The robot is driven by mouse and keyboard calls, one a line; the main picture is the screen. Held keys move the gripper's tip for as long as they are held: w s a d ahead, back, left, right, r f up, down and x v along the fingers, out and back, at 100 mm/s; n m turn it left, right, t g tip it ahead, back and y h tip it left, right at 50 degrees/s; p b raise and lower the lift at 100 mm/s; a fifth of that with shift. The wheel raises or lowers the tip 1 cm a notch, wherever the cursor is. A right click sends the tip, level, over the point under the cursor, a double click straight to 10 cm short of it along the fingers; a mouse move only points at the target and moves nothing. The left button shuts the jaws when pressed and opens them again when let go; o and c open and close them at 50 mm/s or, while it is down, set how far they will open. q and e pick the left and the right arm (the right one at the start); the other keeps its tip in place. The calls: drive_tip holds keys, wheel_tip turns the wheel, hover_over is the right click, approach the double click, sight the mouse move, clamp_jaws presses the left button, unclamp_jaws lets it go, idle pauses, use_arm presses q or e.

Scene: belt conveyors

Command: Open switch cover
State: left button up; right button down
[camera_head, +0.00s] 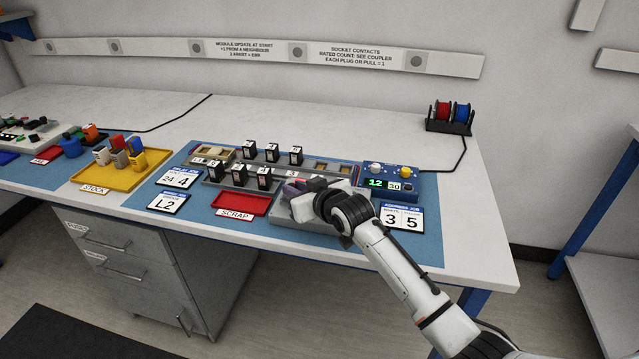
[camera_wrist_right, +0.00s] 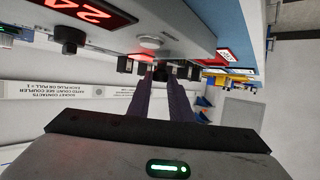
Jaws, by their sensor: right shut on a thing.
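My right gripper (camera_head: 297,190) reaches down from the right onto a grey box (camera_head: 290,222) at the front of the blue mat, and its hand hides most of the box's top. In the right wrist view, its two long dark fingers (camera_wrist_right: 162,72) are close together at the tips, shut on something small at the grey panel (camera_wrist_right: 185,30). That thing is mostly hidden; by its place it seems to be the switch cover. A reddish patch (camera_wrist_right: 142,54) shows by the fingertips. The panel has a red "24" display (camera_wrist_right: 90,10), a black knob (camera_wrist_right: 69,38) and a pale round button (camera_wrist_right: 150,42). My left gripper is out of view.
A rack of black modules (camera_head: 265,165) stands behind the hand. A blue unit (camera_head: 388,180) with a green display is just to the right. A red scrap tray (camera_head: 241,204), a yellow stock tray (camera_head: 100,176) and number cards (camera_head: 400,218) lie nearby. The table's back is mostly clear.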

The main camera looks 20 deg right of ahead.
drive_tip(key=c, duration=1.6)
unclamp_jaws()
drive_tip(key=shift+s, duration=0.1)
drive_tip(key=v, duration=1)
drive_tip(key=shift+s+p, duration=0.1)
drive_tip(key=shift+p, duration=0.2)
drive_tip(key=s+a+f+g, duration=0.35)
drive_tip(key=s+f, duration=0.65)
drive_tip(key=s, duration=0.5)
drive_tip(key=s+f+g+h, duration=0.1)
drive_tip(key=s+f+g, duration=0.15)
drive_tip(key=s, duration=0.75)
drive_tip(key=s+f+g, duration=0.2)
drive_tip(key=s+g, duration=0.2)
drive_tip(key=s, duration=0.5)
drive_tip(key=w+a+f+t, duration=0.1)
drive_tip(key=f, duration=0.3)
drive_tip(key=w+a+f+t+y, duration=0.1)
drive_tip(key=a+f+t, duration=0.1)
drive_tip(key=f, duration=0.2)
drive_tip(key=w+a+f+t+y, duration=0.1)
drive_tip(key=f+t, duration=0.1)
drive_tip(key=f, duration=0.2)
drive_tip(key=shift+a+f+n, duration=0.25)
drive_tip(key=shift+a+n, duration=0.05)
drive_tip(key=shift+n, duration=0.1)
